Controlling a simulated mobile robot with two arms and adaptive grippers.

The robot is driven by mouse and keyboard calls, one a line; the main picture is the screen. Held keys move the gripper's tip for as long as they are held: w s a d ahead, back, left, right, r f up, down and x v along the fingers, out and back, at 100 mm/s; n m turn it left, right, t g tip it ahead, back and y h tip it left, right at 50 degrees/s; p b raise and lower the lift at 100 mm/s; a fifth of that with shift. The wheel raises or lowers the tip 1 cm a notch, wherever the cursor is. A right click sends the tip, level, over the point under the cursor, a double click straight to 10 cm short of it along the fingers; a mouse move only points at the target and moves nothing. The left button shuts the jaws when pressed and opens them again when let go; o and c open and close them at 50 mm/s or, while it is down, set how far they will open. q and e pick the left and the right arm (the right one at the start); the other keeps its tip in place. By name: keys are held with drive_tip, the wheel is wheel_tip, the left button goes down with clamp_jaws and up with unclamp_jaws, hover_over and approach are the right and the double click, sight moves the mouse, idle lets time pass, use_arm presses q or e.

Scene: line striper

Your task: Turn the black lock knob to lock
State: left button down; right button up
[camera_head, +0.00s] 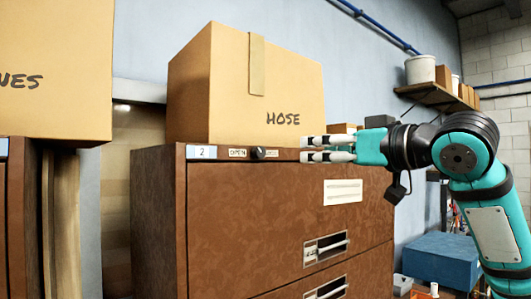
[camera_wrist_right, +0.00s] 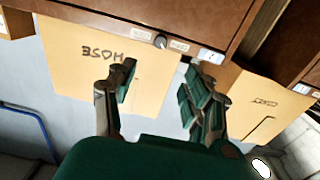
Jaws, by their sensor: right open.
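The small black lock knob (camera_head: 258,153) sits on the top front strip of the brown metal cabinet (camera_head: 240,220), between two small white labels. The left label (camera_head: 237,153) seems to read OPEN; the right one is too small to read surely. The knob also shows in the right wrist view (camera_wrist_right: 160,41), beyond and between the fingers. My right gripper (camera_head: 304,149) is open and empty, to the right of the knob at about its height in the head view and apart from it. The knob's exact turn is hard to tell. My left gripper is not in view.
A cardboard box marked HOSE (camera_head: 230,95) stands on the cabinet above the knob. Another box (camera_head: 55,70) sits on a second cabinet at the left. Drawer handles (camera_head: 326,249) are on the cabinet front. A wall shelf (camera_head: 436,97) and blue box (camera_head: 441,260) are at the right.

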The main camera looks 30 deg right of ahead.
sight(262, 153)
drive_tip(key=w+p, duration=0.2)
drive_tip(key=w, duration=0.3)
drive_tip(key=w+a+p, duration=0.1)
drive_tip(key=w+p, duration=0.1)
drive_tip(key=w, duration=0.4)
drive_tip(key=w+p, duration=0.2)
drive_tip(key=w, duration=0.4)
drive_tip(key=shift+a+p, duration=0.25)
drive_tip(key=shift+p, duration=0.1)
clamp_jaws()
